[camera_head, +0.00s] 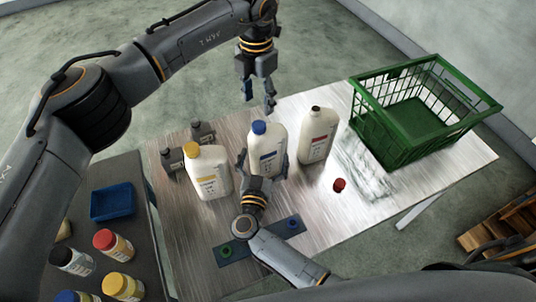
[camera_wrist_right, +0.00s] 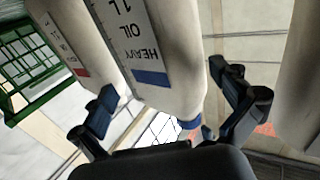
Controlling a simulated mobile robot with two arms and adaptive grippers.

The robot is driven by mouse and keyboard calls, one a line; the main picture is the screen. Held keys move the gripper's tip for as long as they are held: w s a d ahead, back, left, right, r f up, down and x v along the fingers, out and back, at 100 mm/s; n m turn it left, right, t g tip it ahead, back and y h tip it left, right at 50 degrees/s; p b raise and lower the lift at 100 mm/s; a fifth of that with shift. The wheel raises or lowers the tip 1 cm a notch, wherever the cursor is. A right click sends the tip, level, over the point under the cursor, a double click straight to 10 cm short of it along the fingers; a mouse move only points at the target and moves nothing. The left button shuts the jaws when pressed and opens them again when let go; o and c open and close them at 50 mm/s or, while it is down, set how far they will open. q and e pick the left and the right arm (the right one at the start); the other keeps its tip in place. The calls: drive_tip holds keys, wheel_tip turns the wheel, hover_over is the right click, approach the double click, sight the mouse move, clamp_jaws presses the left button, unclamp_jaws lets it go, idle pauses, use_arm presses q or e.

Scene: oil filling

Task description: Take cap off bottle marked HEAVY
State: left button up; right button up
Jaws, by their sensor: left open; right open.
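The bottle marked HEAVY (camera_head: 266,146) is cream-white with a blue label and stands upright on the table. Its blue cap (camera_head: 259,127) is on its neck. In the right wrist view the HEAVY bottle (camera_wrist_right: 160,50) fills the middle, with its label readable. My right gripper (camera_head: 262,166) is open, with one finger on each side of the bottle's body; I cannot tell whether they touch it. Its fingers also show in the right wrist view (camera_wrist_right: 168,92).
A yellow-capped bottle (camera_head: 207,172) stands left of the HEAVY bottle, an uncapped red-label bottle (camera_head: 317,137) right of it. A red cap (camera_head: 339,185) lies on the table. A green crate (camera_head: 400,155) is at the right. A dark mat (camera_head: 260,240) lies in front.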

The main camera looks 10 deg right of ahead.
use_arm(q)
drive_tip(key=shift+s+a+r, duration=0.15)
drive_tip(key=shift+s+r, duration=0.05)
drive_tip(key=shift+s, duration=0.1)
use_arm(e)
drive_tip(key=shift+w+d+r, duration=0.15)
drive_tip(key=shift+w+d, duration=0.05)
drive_tip(key=shift+w, duration=0.35)
use_arm(q)
drive_tip(key=shift+w+f, duration=0.15)
drive_tip(key=shift+w, duration=0.05)
use_arm(e)
drive_tip(key=shift+w+d, duration=0.2)
drive_tip(key=shift+w, duration=0.15)
